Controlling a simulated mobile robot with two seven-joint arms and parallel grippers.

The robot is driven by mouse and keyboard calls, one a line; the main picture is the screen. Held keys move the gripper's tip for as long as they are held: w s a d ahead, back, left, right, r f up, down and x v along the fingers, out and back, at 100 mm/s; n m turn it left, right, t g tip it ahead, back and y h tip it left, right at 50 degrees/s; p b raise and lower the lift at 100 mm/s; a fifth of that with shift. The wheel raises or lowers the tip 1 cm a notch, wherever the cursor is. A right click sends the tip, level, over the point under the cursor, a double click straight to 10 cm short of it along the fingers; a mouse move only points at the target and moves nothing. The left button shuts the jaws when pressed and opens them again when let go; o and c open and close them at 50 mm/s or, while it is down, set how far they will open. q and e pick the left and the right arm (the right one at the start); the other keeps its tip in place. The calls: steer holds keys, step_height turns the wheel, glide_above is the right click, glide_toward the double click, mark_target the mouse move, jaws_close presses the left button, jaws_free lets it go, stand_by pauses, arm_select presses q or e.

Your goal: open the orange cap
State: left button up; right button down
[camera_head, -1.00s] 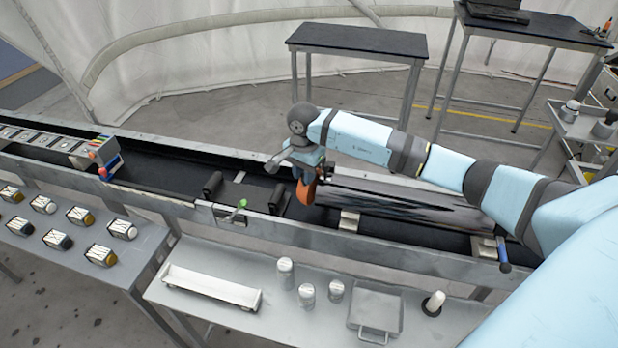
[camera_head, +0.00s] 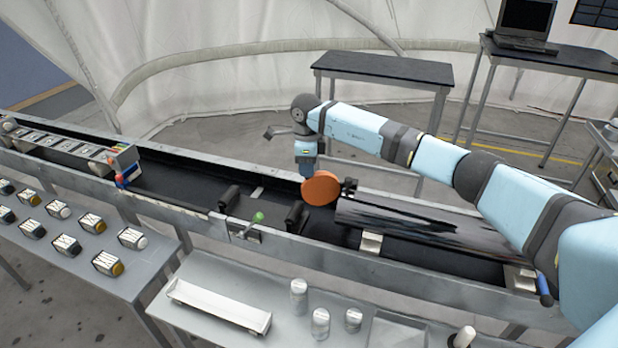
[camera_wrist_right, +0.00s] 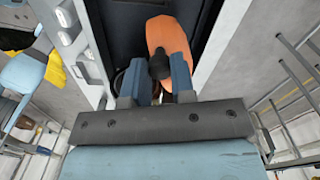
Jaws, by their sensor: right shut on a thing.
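The orange cap (camera_head: 321,188) is a round disc by the left end of the dark grey tube (camera_head: 425,228), which lies in the long trough. The cap's flat face is turned partly towards the head camera. My right gripper (camera_head: 308,172) is just above and left of the cap. In the right wrist view my right gripper (camera_wrist_right: 155,82) is shut on the dark knob of the orange cap (camera_wrist_right: 172,38). The tube's open end is not clearly visible. My left gripper is not in view.
The trough (camera_head: 165,205) has metal side walls and black supports (camera_head: 297,216). A green-knobbed lever (camera_head: 257,218) stands on its near wall. A side table at left carries several small jars (camera_head: 92,223). A white tray (camera_head: 218,305) lies in front. The black-topped table (camera_head: 385,68) behind is bare.

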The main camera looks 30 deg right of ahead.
steer(key=w+d+m+b, duration=0.1)
steer(key=w+d+m, duration=0.3)
steer(key=m, duration=0.3)
steer(key=shift+w+d, duration=0.25)
steer(key=shift+d, duration=0.15)
stand_by(0.3)
steer(key=c, duration=1)
jaws_free()
steer(key=shift+o, duration=0.2)
step_height(320, 180, up, 14)
steer(key=b, duration=0.1)
steer(key=shift+f, duration=0.15)
